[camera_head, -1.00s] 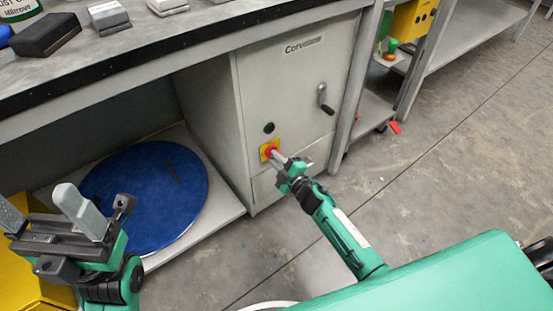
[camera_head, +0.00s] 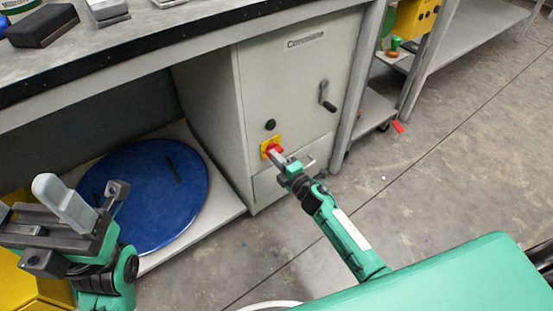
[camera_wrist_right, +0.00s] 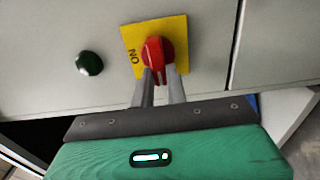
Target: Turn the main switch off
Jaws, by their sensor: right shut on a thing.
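The main switch (camera_head: 273,149) is a red rotary knob on a yellow plate on the front of the grey cabinet. In the right wrist view the red knob (camera_wrist_right: 158,52) has a white line on it, and the word ON shows at the left of the yellow plate (camera_wrist_right: 133,38). My right gripper (camera_head: 278,157) is at the switch. Its two fingers (camera_wrist_right: 160,82) are shut on the red knob, one on each side. My left gripper (camera_head: 85,208) is at the lower left, away from the cabinet, and its fingers' gap is hard to judge.
A dark green round button (camera_head: 270,125) sits beside the plate. The cabinet (camera_head: 290,85) has a black handle (camera_head: 326,97) at its right and stands under a workbench (camera_head: 200,35). A blue disc (camera_head: 150,200) lies on the low shelf to the left. The floor in front is open.

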